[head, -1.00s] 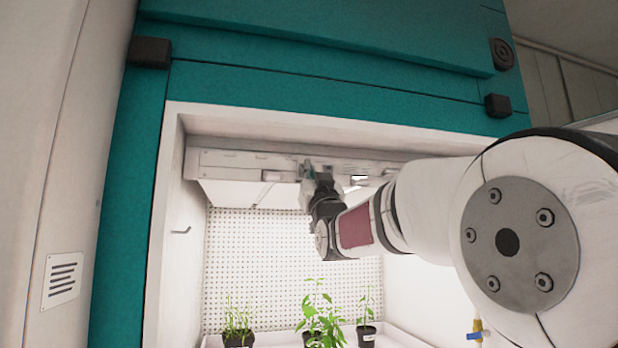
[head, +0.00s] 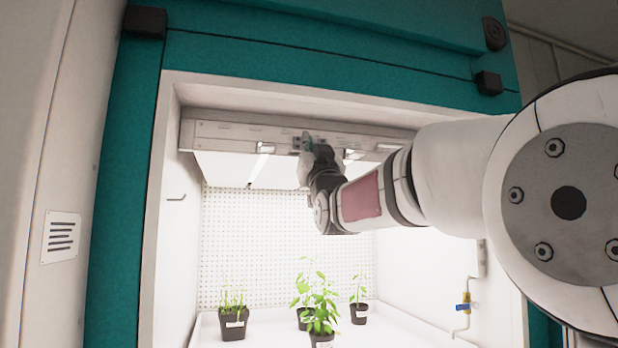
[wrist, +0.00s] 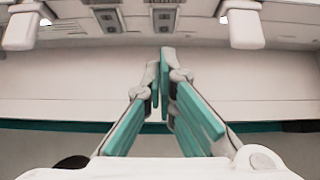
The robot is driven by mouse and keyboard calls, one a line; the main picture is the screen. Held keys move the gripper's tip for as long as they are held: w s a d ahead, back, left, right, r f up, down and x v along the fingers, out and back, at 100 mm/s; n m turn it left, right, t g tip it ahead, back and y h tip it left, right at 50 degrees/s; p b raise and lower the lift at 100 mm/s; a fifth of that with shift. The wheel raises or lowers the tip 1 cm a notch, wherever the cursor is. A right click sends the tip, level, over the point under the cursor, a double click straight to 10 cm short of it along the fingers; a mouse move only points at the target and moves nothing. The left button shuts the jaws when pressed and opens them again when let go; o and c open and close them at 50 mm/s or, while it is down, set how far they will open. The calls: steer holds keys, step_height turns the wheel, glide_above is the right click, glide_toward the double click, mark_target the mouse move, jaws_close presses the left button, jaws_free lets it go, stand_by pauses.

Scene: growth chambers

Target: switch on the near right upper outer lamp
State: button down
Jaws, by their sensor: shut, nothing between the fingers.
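A pale lamp rail (head: 225,133) runs across the top of the chamber opening, with lit white panels behind and below it. Two small white fittings hang from it, one left (head: 265,148) and one right (head: 352,154) of my gripper (head: 307,143). My gripper is at the rail between them; its tips are small here, and contact cannot be told. In the wrist view my teal fingers (wrist: 162,60) are together and empty, pointing at a plate with dark switches (wrist: 163,18). White fittings flank it, left (wrist: 22,28) and right (wrist: 242,27). Which lamp is the named one cannot be told.
Several potted plants (head: 318,300) stand on the white tray below, well under my arm. The white side wall (head: 177,215) and teal frame (head: 340,62) bound the opening. A pipe with a blue-handled valve (head: 464,308) is at lower right.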

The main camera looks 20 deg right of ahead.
steer(key=w+f+b+v, duration=0.1)
steer(key=b+v, duration=0.2)
steer(key=v, duration=0.6)
steer(key=shift+f, duration=0.35)
steer(key=shift+w, duration=0.15)
steer(key=s+f+g, duration=0.5)
steer(key=f+g, duration=0.1)
steer(key=f, duration=0.7)
steer(key=s+f+g, duration=0.4)
steer(key=f+g, duration=0.2)
steer(key=f, duration=0.7)
steer(key=s+f+g, duration=0.9)
steer(key=s+f, duration=0.9)
steer(key=s, duration=0.2)
steer(key=shift+s, duration=0.3)
